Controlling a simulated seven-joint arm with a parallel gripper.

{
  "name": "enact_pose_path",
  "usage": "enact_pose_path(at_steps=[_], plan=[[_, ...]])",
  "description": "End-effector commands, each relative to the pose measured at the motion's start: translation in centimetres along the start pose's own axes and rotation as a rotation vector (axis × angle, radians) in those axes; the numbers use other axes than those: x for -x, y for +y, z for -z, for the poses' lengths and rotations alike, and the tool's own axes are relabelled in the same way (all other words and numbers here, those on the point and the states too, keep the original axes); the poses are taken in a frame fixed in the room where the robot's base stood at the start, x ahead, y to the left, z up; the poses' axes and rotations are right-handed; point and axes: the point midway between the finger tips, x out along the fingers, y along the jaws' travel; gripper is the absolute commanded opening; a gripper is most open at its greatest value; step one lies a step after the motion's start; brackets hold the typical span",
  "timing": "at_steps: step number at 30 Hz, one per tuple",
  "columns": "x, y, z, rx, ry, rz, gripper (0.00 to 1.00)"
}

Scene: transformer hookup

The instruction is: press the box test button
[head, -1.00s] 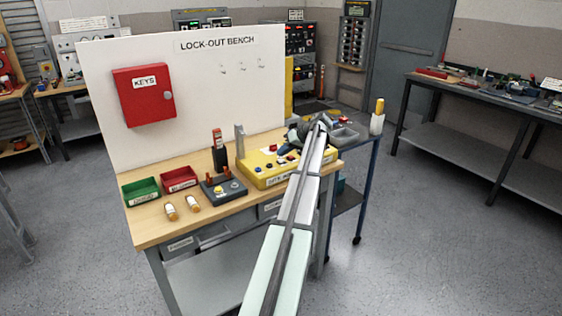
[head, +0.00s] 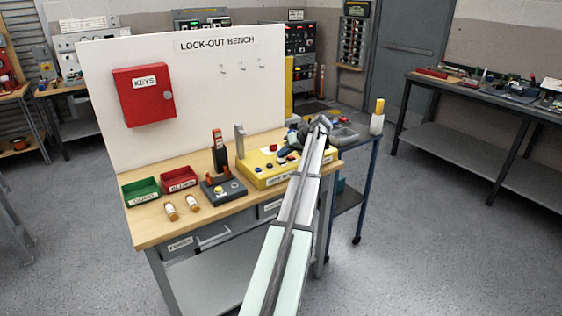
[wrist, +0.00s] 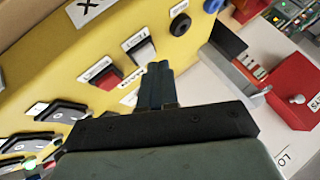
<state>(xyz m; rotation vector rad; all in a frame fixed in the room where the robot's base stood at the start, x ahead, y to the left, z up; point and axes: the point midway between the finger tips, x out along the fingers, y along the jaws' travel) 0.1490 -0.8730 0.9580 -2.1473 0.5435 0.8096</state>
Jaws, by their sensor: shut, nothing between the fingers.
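The yellow box (head: 258,179) stands at the right of the bench; in the wrist view its yellow panel (wrist: 85,48) fills the upper left. My gripper (wrist: 157,68) is shut and empty, its fingertips over or near the panel beside a red rocker switch (wrist: 103,77) and a pale rocker switch (wrist: 140,48). A black knob (wrist: 180,24) and a blue button (wrist: 213,5) sit farther along. The labels are too blurred to tell which control is the test button. I cannot tell whether the fingertips touch the panel. In the head view my wrist covers the box's right end.
Green (head: 141,190) and red (head: 180,179) trays and two fuses lie farther left. A red key cabinet (head: 144,94) hangs on the back board. A cart (head: 357,190) stands right.

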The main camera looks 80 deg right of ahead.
Motion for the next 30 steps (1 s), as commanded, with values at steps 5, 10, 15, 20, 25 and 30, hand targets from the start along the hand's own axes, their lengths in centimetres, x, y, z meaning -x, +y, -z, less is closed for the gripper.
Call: enact_pose_path(at_steps=[5,10,15,20,25,30], plan=[[-0.06,0.04,-0.05,0.000,0.000,0.000,0.00],[-0.17,0.13,-0.13,0.000,0.000,0.000,0.00],[-0.29,0.21,-0.21,0.000,0.000,0.000,0.00],[-0.39,0.28,-0.29,0.000,0.000,0.000,0.00],[-0.51,0.37,-0.37,0.000,0.000,0.000,0.00],[-0.59,0.43,-0.44,0.000,0.000,0.000,0.00]])
